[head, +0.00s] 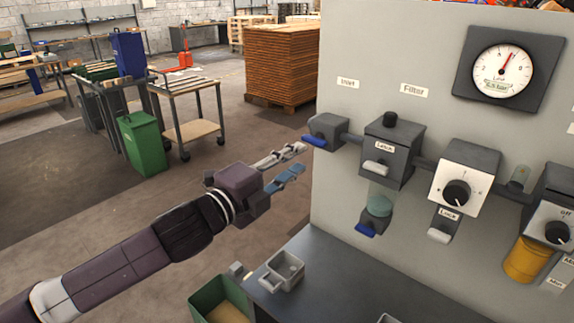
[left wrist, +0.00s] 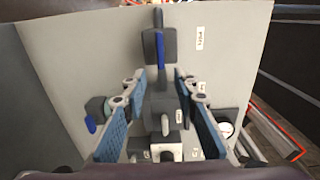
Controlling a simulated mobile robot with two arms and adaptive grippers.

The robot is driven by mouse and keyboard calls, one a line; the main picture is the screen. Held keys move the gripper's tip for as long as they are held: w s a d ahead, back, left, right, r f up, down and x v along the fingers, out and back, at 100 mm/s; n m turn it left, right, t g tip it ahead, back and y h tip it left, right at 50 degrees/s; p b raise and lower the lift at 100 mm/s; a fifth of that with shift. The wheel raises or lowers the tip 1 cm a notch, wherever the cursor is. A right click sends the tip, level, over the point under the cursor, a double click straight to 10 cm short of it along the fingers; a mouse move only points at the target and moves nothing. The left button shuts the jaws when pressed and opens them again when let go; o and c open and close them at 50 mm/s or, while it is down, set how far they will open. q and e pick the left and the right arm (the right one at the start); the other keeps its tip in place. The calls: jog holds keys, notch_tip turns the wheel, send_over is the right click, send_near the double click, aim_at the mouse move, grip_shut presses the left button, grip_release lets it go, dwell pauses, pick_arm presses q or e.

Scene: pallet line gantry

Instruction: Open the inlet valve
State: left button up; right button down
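The inlet valve (head: 330,130) is a dark grey block at the left end of the pipe row on the grey panel, under an "Inlet" label (head: 348,83). Its blue lever (head: 314,141) sticks out low at the front left. My left gripper (head: 298,160) is open and empty, just left of and slightly below the lever, apart from it. In the left wrist view the valve block (left wrist: 171,44) and its blue lever (left wrist: 160,52) show beyond the gap between the open fingers (left wrist: 160,76). My right gripper is in neither view.
Right of the valve stand the filter unit (head: 388,150) with a blue drain lever (head: 366,229), a dial unit (head: 465,185) and a pressure gauge (head: 502,70). Below are a dark bench top (head: 340,285), a small grey box (head: 283,271) and a green bin (head: 212,300).

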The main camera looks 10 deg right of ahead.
pick_arm(q)
jog(key=shift+v, duration=1.05)
jog(key=shift+f, duration=0.1)
